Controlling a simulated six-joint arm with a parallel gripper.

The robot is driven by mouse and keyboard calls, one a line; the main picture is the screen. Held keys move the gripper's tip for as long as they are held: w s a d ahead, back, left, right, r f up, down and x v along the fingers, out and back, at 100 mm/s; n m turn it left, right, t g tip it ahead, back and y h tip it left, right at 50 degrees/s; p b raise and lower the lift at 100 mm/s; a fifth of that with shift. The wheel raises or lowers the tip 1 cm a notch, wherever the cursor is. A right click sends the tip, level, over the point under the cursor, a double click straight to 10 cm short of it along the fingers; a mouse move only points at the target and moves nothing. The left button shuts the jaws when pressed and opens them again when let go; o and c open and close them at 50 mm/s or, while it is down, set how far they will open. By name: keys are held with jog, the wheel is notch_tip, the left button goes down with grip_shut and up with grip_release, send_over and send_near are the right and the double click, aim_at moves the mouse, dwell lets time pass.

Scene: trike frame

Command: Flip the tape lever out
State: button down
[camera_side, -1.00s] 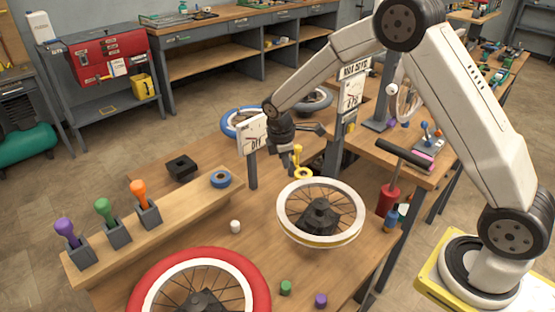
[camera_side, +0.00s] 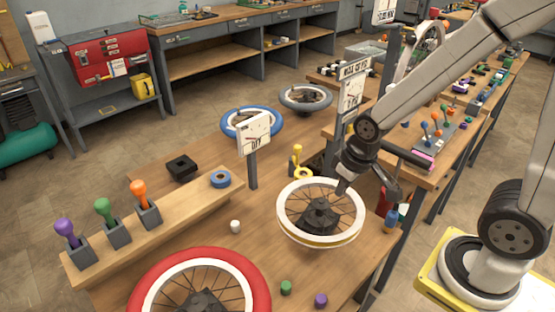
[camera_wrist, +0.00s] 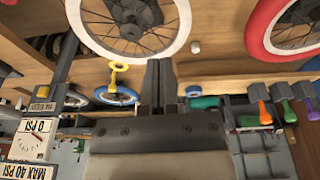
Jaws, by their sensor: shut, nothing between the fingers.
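A small yellow lever (camera_side: 297,155) with a yellow ring at its foot stands behind the white wheel in the side view. It also shows in the wrist view (camera_wrist: 118,68). It may be the tape lever; no label shows. The white-rimmed wheel (camera_side: 286,226) with a yellow band lies flat around a black hub stand. My gripper (camera_side: 342,188) is shut and empty, low at the wheel's far right edge, to the right of the yellow lever. I cannot tell whether it touches the rim. In the wrist view its fingers (camera_wrist: 158,82) are together.
A gauge sign (camera_side: 255,135) on a post stands left of the lever, and a taller post sign (camera_side: 352,88) stands behind it. A blue tape roll (camera_side: 220,179) and colored-handled tools (camera_side: 104,213) sit on the left shelf. A red-tired wheel (camera_side: 155,272) lies in front.

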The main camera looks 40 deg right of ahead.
jog(key=shift+s, duration=0.45)
jog(key=c, duration=0.8)
grip_release()
jog(key=shift+w, duration=0.1)
jog(key=o, duration=0.4)
jog(key=shift+w, duration=0.25)
jog(key=shift+c, duration=0.2)
jog(key=shift+o, duration=0.6)
jog(key=w+d+m, duration=0.1)
jog(key=w+d, duration=0.5)
jog(key=w, duration=0.7)
jog(key=shift+w+d+f+t, duration=0.15)
jog(key=shift+w+f+t, duration=0.25)
jog(key=t, duration=0.1)
send_near(298, 146)
jog(key=f, duration=0.2)
jog(key=shift+w, duration=0.2)
jog(key=shift+f, duration=0.1)
jog(key=shift+x, duration=3.75)
jog(key=shift+w, duration=0.1)
